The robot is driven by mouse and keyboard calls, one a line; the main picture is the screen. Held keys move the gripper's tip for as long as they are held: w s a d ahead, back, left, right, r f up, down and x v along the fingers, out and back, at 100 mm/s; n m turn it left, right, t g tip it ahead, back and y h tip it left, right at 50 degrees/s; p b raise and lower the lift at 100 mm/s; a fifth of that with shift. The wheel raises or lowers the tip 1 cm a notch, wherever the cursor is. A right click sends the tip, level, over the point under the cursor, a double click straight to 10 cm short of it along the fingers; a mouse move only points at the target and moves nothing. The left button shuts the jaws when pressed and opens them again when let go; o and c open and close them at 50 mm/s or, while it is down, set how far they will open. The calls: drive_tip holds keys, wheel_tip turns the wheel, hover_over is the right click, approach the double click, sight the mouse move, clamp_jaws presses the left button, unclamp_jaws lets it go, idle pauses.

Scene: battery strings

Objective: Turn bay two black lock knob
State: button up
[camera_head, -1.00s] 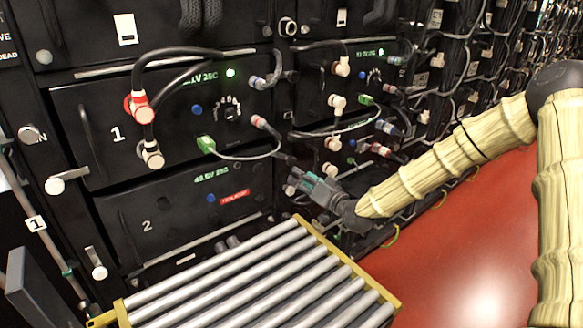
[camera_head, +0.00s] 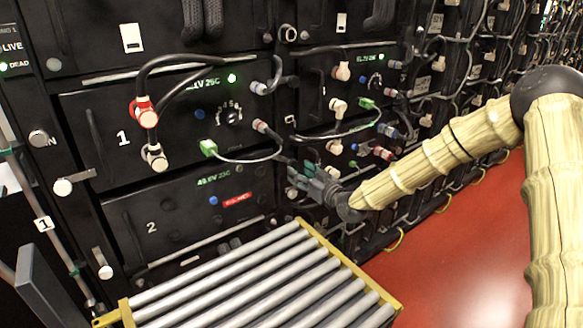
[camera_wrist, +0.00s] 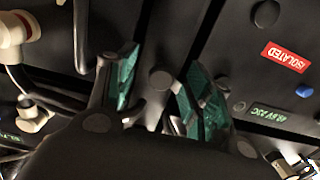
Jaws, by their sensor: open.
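The bay two panel (camera_head: 170,235) is the lower black front marked 2, with a green display, a blue button and a red label. My gripper (camera_head: 290,177) is at its upper right edge in the head view. In the wrist view my gripper (camera_wrist: 162,62) is open, with green pads either side of a small round black knob (camera_wrist: 160,79) on the dark upright strip. It looks like the lock knob, and I see no finger touching it. Depth to it is hard to judge. The red ISOLATED label (camera_wrist: 286,56) lies to the right.
A roller table (camera_head: 240,285) with a yellow frame stands in front of bay two, below my gripper. The bay one panel (camera_head: 100,165) above has red and white plugs and looping cables (camera_head: 245,160). More cabled bays stand to the right. The red floor (camera_head: 460,250) is clear.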

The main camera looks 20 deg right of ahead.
sight(294, 166)
drive_tip(key=shift+w+a+r, duration=0.2)
drive_tip(key=shift+a+r, duration=0.1)
drive_tip(key=shift+r, duration=0.3)
drive_tip(key=shift+w+a+r, duration=0.15)
drive_tip(key=shift+a+r, duration=0.1)
drive_tip(key=shift+r, duration=0.35)
drive_tip(key=shift+w+a+r, duration=0.1)
drive_tip(key=shift+w+r, duration=0.05)
drive_tip(key=shift+w, duration=0.1)
drive_tip(key=shift+w+a+f, duration=0.2)
drive_tip(key=shift+w+f, duration=0.3)
drive_tip(key=shift+w, duration=0.1)
drive_tip(key=shift+w+a+f, duration=0.15)
drive_tip(key=shift+w+f, duration=0.3)
drive_tip(key=shift+w, duration=0.15)
drive_tip(key=shift+s+d+r, duration=0.15)
drive_tip(key=shift+s+r, duration=0.2)
drive_tip(key=shift+r, duration=0.1)
drive_tip(key=shift+w+f, duration=0.25)
drive_tip(key=shift+f, duration=0.05)
drive_tip(key=c, duration=1.1)
